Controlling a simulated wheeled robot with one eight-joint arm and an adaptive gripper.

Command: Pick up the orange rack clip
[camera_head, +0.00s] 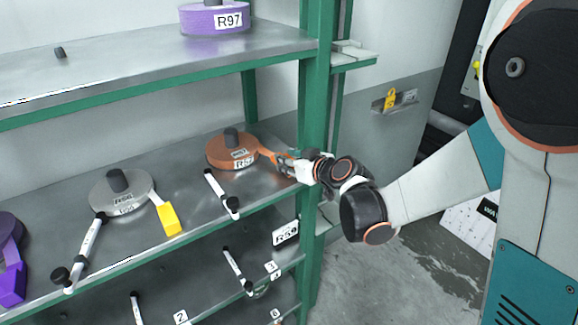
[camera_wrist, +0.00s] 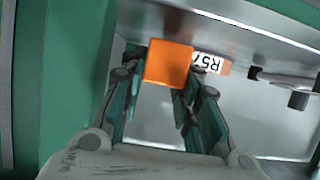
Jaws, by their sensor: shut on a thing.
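The orange rack clip (camera_wrist: 168,63) is in the middle of the wrist view, between the fingertips of my gripper (camera_wrist: 160,82). My gripper is shut on it. In the head view my gripper (camera_head: 290,166) reaches in past the green post to the right end of the middle shelf. There the clip is mostly hidden by the fingers. An orange webbing roll (camera_head: 225,158) labelled R57 lies on that shelf just left of the gripper, with an orange strap end running toward the fingers. Its label (camera_wrist: 211,63) shows behind the clip in the wrist view.
The middle shelf (camera_head: 190,195) also bears a grey roll (camera_head: 112,192) with a yellow clip (camera_head: 168,219), a purple roll at the left edge, and several white rods with black ends. A green post (camera_head: 317,100) stands close to my gripper. A purple roll (camera_head: 203,19) labelled R97 is above.

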